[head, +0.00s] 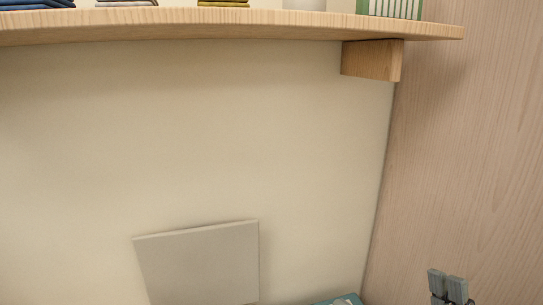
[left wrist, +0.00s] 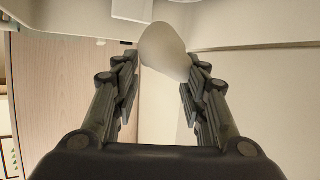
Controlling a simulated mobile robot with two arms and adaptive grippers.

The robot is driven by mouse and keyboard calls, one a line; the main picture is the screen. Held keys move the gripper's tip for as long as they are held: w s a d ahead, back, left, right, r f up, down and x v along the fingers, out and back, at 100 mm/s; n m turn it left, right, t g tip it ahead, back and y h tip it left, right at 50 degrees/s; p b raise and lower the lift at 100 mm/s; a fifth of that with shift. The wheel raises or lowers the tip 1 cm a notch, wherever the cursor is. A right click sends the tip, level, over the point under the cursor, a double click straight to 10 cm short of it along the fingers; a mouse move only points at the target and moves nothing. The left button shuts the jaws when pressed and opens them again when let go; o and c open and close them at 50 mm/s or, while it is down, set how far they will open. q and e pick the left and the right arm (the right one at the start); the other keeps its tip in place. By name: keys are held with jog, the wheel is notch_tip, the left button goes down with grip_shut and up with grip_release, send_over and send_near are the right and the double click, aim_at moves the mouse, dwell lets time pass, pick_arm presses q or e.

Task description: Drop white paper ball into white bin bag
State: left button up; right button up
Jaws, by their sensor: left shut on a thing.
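The white paper ball (left wrist: 166,52) shows in the left wrist view as a pale, smooth rounded shape between the fingertips. My left gripper (left wrist: 163,72) is shut on it, with one dark finger on each side. I cannot make out the left gripper in the head view. A gripper that looks like my right one (head: 447,287) shows at the bottom right of the head view, its two grey fingertips pointing up and close together. No object shows between them, and its lower part is cut off. I cannot identify a white bin bag in either view.
A wooden shelf (head: 180,26) with folded cloths and a green-striped box (head: 392,8) crosses the top of the head view. A pale tilted panel (head: 200,262) stands against the cream wall. A teal item (head: 342,300) shows at the bottom edge. A wood panel (head: 470,150) closes the right side.

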pick_arm(q)
jog(key=o, duration=0.8)
jog(key=v, duration=1.2)
